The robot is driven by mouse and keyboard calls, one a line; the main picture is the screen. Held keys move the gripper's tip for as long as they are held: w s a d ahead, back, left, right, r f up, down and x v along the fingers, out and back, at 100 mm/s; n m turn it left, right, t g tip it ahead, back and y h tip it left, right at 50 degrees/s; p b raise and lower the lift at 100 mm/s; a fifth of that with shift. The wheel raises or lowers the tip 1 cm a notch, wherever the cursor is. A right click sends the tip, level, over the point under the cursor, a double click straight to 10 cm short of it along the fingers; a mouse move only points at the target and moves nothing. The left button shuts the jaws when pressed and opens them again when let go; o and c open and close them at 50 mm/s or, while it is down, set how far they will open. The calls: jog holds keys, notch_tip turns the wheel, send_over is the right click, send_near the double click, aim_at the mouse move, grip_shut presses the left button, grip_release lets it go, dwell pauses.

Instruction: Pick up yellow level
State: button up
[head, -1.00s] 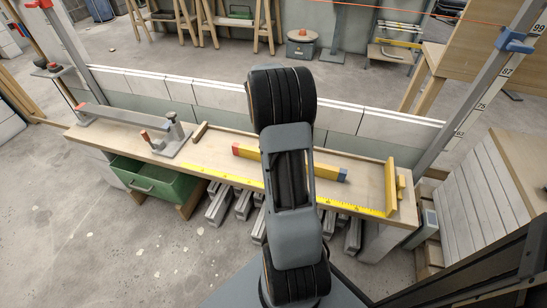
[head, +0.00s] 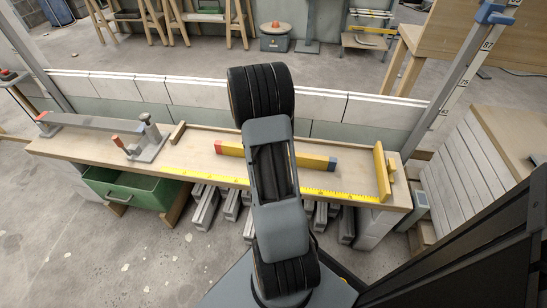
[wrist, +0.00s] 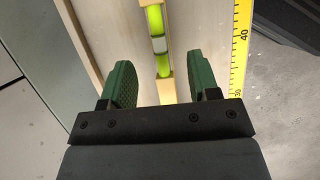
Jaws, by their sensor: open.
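The yellow level (head: 311,161) lies flat on the workbench, with a red end on the left and a blue end on the right. My arm hides part of its middle in the head view. In the wrist view the level (wrist: 166,87) runs away from me, with a bright green vial in it. My gripper (wrist: 160,84) is open, with one green finger on each side of the level's line. Its near part passes out of sight behind the gripper's dark mount. I cannot tell how high the fingers are above the bench.
The wooden workbench (head: 195,154) has a yellow measuring tape (head: 327,193) along its front edge and a yellow upright stop (head: 381,172) at the right. A grey clamp (head: 150,141) stands left. A green drawer (head: 138,191) sticks out below. A block wall (head: 330,105) runs behind.

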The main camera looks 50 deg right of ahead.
jog(key=b+x, duration=0.3)
jog(key=x, duration=0.2)
jog(key=shift+s+d, duration=0.1)
jog(key=shift+s, duration=0.05)
grip_shut()
dwell(0.4)
